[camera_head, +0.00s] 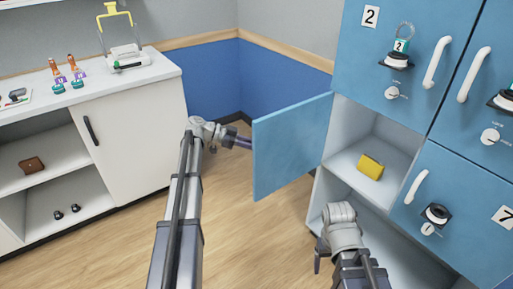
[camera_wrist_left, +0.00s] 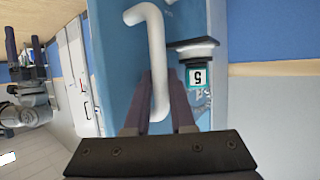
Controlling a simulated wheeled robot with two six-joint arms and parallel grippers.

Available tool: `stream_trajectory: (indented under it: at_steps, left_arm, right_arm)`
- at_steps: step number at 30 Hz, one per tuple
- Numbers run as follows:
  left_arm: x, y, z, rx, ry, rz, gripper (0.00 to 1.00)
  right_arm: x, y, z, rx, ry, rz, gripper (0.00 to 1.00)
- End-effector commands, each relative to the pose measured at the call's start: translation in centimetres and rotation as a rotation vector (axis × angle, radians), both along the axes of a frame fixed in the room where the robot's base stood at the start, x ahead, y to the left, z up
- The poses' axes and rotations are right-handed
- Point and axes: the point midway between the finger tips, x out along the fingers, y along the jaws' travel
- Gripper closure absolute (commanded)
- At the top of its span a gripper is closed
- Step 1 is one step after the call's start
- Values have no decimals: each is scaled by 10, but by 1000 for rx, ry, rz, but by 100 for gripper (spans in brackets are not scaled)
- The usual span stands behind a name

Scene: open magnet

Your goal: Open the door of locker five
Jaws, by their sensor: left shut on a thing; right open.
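The blue door of locker five (camera_head: 290,145) stands swung out to the left, with its locker open. The wrist view shows the front of this door with its white handle (camera_wrist_left: 155,45), a tag marked 5 (camera_wrist_left: 198,77) and a dark round holder. My left gripper (camera_wrist_left: 158,85) has its fingers on either side of the handle and is shut on it. In the head view its fingertips are hidden behind the door. My right gripper (camera_head: 320,256) is open, low in front of the lockers below the opening, and touches no door that I can see.
A yellow item (camera_head: 370,167) lies inside the open locker. The closed doors of locker 2 (camera_head: 400,45) and locker 7 (camera_head: 460,215) have white handles. A white counter (camera_head: 95,85) with tools stands at the left. The wooden floor between is clear.

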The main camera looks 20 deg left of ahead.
Motion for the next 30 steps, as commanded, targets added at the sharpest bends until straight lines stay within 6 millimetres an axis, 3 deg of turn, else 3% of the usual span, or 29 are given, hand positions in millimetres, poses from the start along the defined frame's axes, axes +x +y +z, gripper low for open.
stream_trajectory:
  at_steps: [12,13,20,30]
  left_arm:
    - [1,0,0,0,0,1,100]
    - [1,0,0,0,0,0,74]
    - [1,0,0,0,0,0,48]
    - [-1,7,4,0,1,1,48]
  right_arm:
    - [0,0,0,0,0,0,22]
    - [0,0,0,0,0,0,22]
    - [0,0,0,0,0,0,22]
    - [0,0,4,0,0,0,22]
